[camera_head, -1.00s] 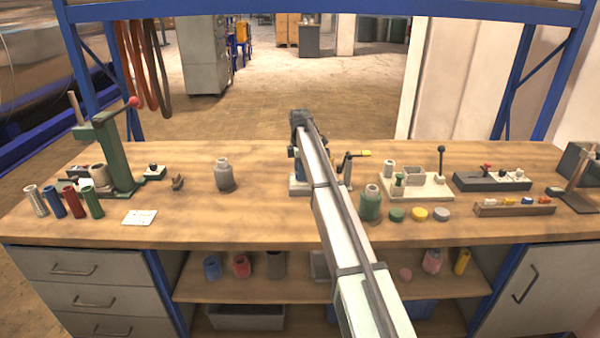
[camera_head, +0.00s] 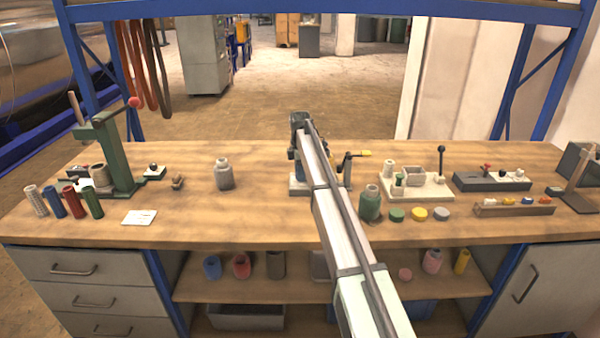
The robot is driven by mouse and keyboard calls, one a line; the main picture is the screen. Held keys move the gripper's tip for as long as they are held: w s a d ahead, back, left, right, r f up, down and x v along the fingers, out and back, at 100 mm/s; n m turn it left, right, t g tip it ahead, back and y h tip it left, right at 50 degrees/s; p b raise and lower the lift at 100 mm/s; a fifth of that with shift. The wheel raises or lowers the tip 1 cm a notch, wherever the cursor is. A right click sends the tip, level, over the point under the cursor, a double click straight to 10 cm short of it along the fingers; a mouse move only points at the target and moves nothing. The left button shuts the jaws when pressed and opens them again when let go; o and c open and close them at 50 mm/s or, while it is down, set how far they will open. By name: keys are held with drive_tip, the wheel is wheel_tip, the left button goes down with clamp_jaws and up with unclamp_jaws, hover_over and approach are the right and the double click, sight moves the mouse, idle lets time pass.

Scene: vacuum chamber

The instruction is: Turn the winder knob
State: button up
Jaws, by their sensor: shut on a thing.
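The winder stands at the middle back of the bench, largely hidden by my arm. Its pale base (camera_head: 298,190) and bluish body (camera_head: 299,172) show at the left of the arm. A dark crank with a yellow handle (camera_head: 362,153) sticks out to the right of the arm. My gripper (camera_head: 299,140) is over the winder, with the dark wrist above it. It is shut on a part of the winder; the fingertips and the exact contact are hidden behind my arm.
A grey bottle (camera_head: 223,174) stands to the left, with clear bench around it. A green jar (camera_head: 370,203) stands close to the right of my arm. Beyond it are a cream tray (camera_head: 430,191) and several coloured caps. A green press (camera_head: 118,160) stands at the far left.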

drive_tip(key=shift+m, duration=0.8)
drive_tip(key=shift+c, duration=0.4)
drive_tip(key=o, duration=1)
drive_tip(key=shift+o, duration=0.2)
wheel_tip(320, 180, up, 14)
drive_tip(key=shift+f, duration=0.1)
